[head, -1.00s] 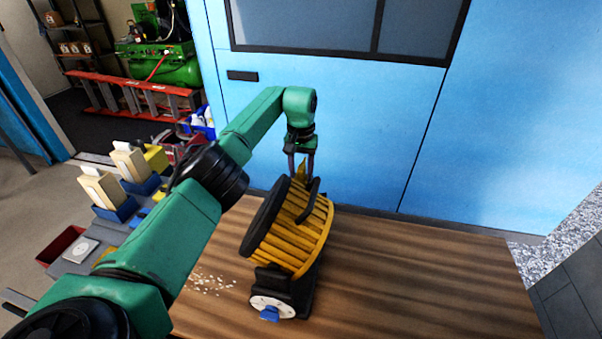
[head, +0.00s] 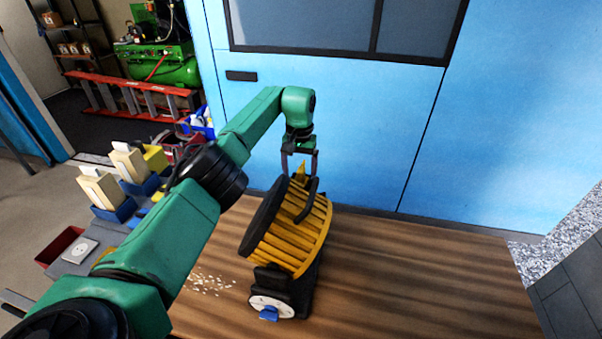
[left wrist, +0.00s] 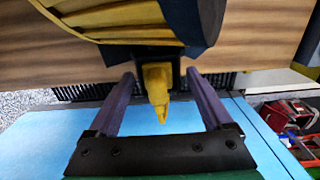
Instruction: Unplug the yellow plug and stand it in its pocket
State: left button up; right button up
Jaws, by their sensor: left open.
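The yellow plug (head: 300,172) sticks up at the top far side of a yellow slatted reel (head: 297,240) with a black side disc and black handle. In the left wrist view the plug (left wrist: 158,88) points toward my gripper from a dark mount beside the reel. My left gripper (head: 300,177) is open, its two fingers on either side of the plug with a gap each side; they also show in the left wrist view (left wrist: 160,78). I cannot make out which spot is the pocket. My right gripper is not in view.
The reel's black stand has a white round face with a blue piece (head: 269,313) at its front. The wooden table (head: 420,285) is clear to the right. Pale crumbs (head: 210,283) lie left of the reel. A blue wall (head: 380,130) rises close behind. Blue trays (head: 115,212) stand at left.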

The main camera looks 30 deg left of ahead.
pick_arm(q)
notch_tip(320, 180, up, 7)
jog(key=shift+w+p, duration=0.15)
jog(key=shift+p, duration=0.15)
notch_tip(320, 180, up, 12)
jog(key=p, duration=1.3)
jog(key=shift+d+r, duration=0.15)
jog(key=shift+r, duration=0.1)
